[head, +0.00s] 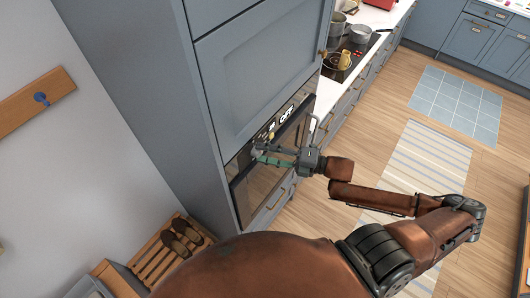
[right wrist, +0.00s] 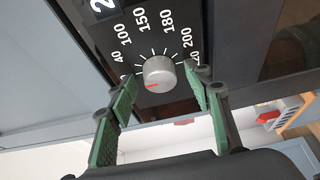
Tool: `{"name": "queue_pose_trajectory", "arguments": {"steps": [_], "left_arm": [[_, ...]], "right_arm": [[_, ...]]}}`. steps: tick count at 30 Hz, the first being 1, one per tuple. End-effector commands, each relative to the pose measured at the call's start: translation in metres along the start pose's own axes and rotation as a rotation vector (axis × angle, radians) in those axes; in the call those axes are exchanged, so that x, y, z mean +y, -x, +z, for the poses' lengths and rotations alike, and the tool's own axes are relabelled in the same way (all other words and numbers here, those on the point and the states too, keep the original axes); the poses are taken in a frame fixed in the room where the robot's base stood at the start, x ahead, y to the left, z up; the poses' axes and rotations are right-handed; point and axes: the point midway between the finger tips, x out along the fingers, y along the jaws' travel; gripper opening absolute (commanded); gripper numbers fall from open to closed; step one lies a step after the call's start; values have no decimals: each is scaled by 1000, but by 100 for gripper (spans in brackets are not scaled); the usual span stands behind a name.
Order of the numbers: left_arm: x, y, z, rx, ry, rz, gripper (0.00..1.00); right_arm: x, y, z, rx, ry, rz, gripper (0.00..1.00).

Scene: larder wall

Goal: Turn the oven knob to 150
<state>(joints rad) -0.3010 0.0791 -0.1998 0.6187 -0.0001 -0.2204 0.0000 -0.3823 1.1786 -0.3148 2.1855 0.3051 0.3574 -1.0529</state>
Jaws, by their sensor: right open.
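The round grey oven knob (right wrist: 159,72) shows in the right wrist view on a black panel. Its red mark lies on its lower-left part, away from the 150 (right wrist: 141,19) printed above the knob. My right gripper (right wrist: 162,84) is open, its green-padded fingers on either side of the knob with visible gaps. In the head view my right gripper (head: 258,153) is at the control panel of the built-in oven (head: 262,178), and it largely hides the knob there. My left gripper is not in view.
A tall blue cabinet (head: 258,62) surrounds the oven. A counter with a hob (head: 345,58) and pots (head: 361,34) lies beyond. A slatted wooden rack (head: 165,255) with shoes stands at lower left. Floor to the right is open, with a striped rug (head: 428,165).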

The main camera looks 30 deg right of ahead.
Motion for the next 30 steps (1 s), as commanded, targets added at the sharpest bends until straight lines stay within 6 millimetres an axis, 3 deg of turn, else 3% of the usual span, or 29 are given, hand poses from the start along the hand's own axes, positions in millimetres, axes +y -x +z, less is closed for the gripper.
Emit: {"name": "queue_pose_trajectory", "arguments": {"steps": [5, 22, 30], "left_arm": [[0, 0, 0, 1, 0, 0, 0], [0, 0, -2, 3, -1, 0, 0], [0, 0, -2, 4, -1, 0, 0]], "right_arm": [[0, 0, 0, 0, 0, 0, 45], [0, 0, 0, -1, 0, -1, 6], [-1, 1, 0, -2, -24, 8, 4]]}}
